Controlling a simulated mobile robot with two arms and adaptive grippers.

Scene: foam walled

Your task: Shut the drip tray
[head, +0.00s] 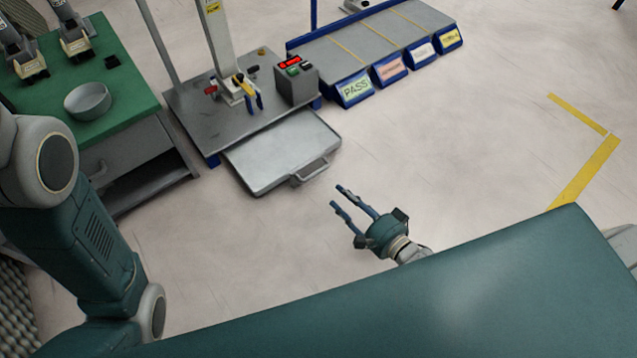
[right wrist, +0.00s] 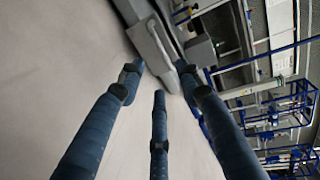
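The drip tray (head: 275,150) is a flat grey tray, pulled out from under the front of a grey bench machine. Its bar handle (head: 312,170) is on its front side, and the handle also shows in the right wrist view (right wrist: 155,48). My right gripper (head: 338,197) is open and empty, just in front of the handle and apart from it, fingers pointing at the tray. In the right wrist view its three fingers (right wrist: 160,82) are spread, with the handle beyond their tips. My left arm shows at the left, but its gripper is out of view.
The machine's base (head: 205,125) carries a column and a control box (head: 296,80) with a red display. A green table (head: 125,95) with a grey bowl (head: 88,100) stands to the left. Labelled sorting lanes (head: 385,45) stand behind right. The floor right of the tray is clear.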

